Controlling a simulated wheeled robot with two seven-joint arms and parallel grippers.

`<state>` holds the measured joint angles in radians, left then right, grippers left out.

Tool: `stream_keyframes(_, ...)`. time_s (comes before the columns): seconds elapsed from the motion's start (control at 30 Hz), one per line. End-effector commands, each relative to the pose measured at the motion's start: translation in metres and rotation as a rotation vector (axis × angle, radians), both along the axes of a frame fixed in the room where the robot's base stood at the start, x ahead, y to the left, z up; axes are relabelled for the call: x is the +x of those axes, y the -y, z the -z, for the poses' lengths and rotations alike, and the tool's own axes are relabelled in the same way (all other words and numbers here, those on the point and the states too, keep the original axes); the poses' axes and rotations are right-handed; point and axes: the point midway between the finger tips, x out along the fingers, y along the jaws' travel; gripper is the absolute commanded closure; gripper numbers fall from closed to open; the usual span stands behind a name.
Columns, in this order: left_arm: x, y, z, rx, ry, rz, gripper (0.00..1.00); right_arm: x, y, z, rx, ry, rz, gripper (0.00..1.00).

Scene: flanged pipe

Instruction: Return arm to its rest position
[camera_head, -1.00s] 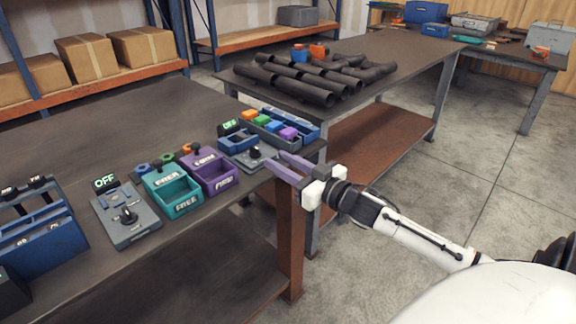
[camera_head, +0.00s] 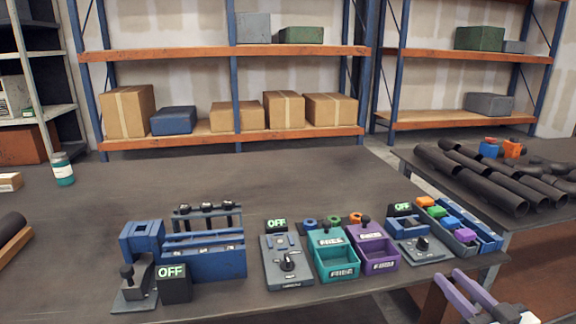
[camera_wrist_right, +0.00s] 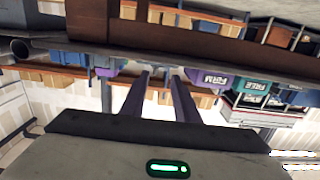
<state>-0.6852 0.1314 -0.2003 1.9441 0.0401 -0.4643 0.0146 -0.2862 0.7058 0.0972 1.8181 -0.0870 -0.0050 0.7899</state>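My right gripper (camera_head: 447,278) shows at the lower right of the head view, with two purple fingers pointing up and left. The fingers are apart, with nothing seen between them. It is at the front edge of the near table (camera_head: 250,172), by the right end. In the right wrist view the two fingers of the right gripper (camera_wrist_right: 162,76) also stand apart and empty. My left arm and gripper are not in view.
On the table near the gripper are a grey switch panel (camera_head: 415,252), a purple bin (camera_head: 384,258), a teal bin (camera_head: 337,265) and a blue fixture (camera_head: 218,262). Black pipes (camera_head: 478,178) lie on another table. Floor shows between the tables.

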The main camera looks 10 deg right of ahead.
Motion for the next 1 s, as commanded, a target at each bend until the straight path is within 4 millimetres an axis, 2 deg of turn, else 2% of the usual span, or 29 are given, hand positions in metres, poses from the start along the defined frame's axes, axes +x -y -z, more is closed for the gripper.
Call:
stream_keyframes(0.03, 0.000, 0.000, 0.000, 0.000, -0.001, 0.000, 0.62, -0.009, -0.009, 0.024, 0.006, -0.042, 0.006, 0.72)
stream_keyframes(0.17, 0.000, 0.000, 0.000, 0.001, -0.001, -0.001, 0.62, -0.043, -0.045, 0.094, 0.000, -0.186, 0.021, 0.72)
stream_keyframes(0.2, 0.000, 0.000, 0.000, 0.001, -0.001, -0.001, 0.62, -0.057, -0.059, 0.117, -0.004, -0.238, 0.022, 0.72)
stream_keyframes(0.3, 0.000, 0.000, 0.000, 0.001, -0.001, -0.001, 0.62, -0.097, -0.099, 0.169, -0.014, -0.371, 0.009, 0.72)
stream_keyframes(0.4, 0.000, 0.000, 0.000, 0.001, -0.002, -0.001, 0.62, -0.140, -0.144, 0.211, -0.022, -0.501, -0.021, 0.72)
stream_keyframes(0.5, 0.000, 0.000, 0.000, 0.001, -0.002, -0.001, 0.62, -0.180, -0.185, 0.239, -0.029, -0.609, -0.063, 0.72)
stream_keyframes(0.6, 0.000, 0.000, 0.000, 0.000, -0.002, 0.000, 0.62, -0.210, -0.218, 0.255, -0.033, -0.687, -0.104, 0.72)
stream_keyframes(0.7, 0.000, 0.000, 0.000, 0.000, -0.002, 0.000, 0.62, -0.229, -0.239, 0.263, -0.036, -0.733, -0.135, 0.72)
stream_keyframes(0.8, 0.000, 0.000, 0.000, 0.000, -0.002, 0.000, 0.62, -0.237, -0.249, 0.265, -0.038, -0.752, -0.151, 0.72)
stream_keyframes(1.0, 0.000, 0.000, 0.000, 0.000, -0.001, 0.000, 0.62, -0.238, -0.250, 0.266, -0.039, -0.755, -0.154, 0.72)
